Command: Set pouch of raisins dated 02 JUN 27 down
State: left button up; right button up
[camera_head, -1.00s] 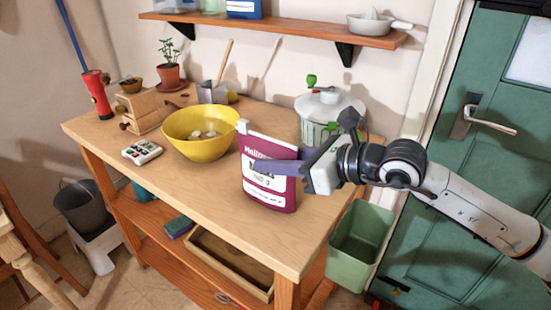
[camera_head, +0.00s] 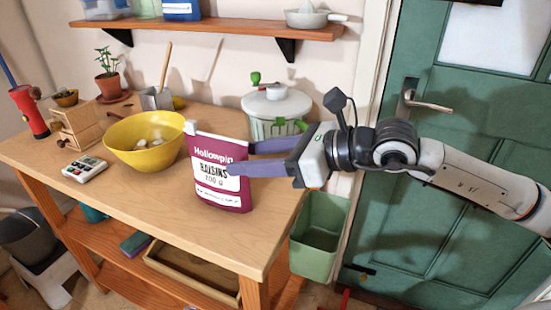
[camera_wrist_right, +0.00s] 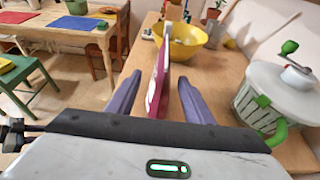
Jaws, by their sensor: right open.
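A maroon and white pouch of raisins (camera_head: 221,190) stands upright on the wooden workbench (camera_head: 190,220), near its front right. Its label reads raisins; no date can be read. My right gripper (camera_head: 243,158) is open at the pouch's right edge, one finger in front of it and one behind. In the right wrist view the pouch (camera_wrist_right: 161,70) shows edge-on between the two spread fingers (camera_wrist_right: 158,85), with gaps at both sides. My left gripper is not in view.
A yellow bowl (camera_head: 145,155) stands left of the pouch, with a calculator-like device (camera_head: 84,168) further left. A lidded drum with a crank (camera_head: 276,112) stands behind my right gripper. A green bin (camera_head: 317,240) hangs at the bench's right end. Bare bench top lies in front of the pouch.

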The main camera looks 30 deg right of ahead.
jog(key=shift+b+v, duration=1.75)
jog(key=shift+v, duration=0.95)
